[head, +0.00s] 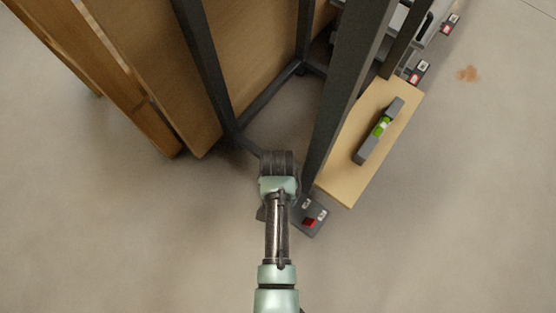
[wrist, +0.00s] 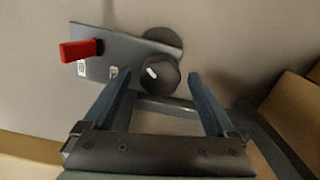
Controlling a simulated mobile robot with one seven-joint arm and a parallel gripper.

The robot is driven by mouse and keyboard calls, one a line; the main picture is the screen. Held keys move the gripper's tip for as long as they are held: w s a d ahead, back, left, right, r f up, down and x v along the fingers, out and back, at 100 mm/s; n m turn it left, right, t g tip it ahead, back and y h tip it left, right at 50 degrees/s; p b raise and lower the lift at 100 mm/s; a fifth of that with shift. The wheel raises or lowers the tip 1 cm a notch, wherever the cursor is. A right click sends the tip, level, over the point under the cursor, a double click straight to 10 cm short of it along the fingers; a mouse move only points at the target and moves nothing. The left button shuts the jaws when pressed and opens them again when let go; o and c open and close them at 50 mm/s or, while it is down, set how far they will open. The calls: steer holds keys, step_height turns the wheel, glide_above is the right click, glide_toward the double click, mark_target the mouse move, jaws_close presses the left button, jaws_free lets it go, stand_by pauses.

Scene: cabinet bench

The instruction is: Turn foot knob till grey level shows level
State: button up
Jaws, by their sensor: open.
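The grey level (head: 379,131) with a bright green vial lies on a light wooden board at the right in the head view. The vial is too small to read the bubble. In the wrist view the foot knob (wrist: 157,74) is dark and round with a white mark, beside a grey plate (wrist: 118,55) with a red tab. My gripper (wrist: 158,82) is open, its two fingers apart on either side of the knob in the picture. I cannot tell whether either finger touches it. In the head view my arm hides the knob.
The wooden board (head: 346,184) and dark frame posts (head: 343,90) stand close to the right of my arm. A red tab (head: 309,222) sits low beside my wrist. Wooden panels (head: 130,80) fill the upper left. The floor (head: 450,230) is clear at lower right.

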steer(key=c, duration=1.4)
steer(key=shift+r+m+p, duration=0.15)
steer(key=shift+m+p, duration=0.15)
steer(key=shift+p, duration=0.25)
steer(key=shift+r+m+p, duration=0.1)
steer(key=shift+m+p, duration=0.5)
steer(key=shift+p, duration=0.2)
steer(key=m+p, duration=0.5)
steer(key=m, duration=0.2)
steer(key=shift+f+m+p, duration=0.2)
steer(key=shift+m+p, duration=0.8)
steer(key=shift+m, duration=1.1)
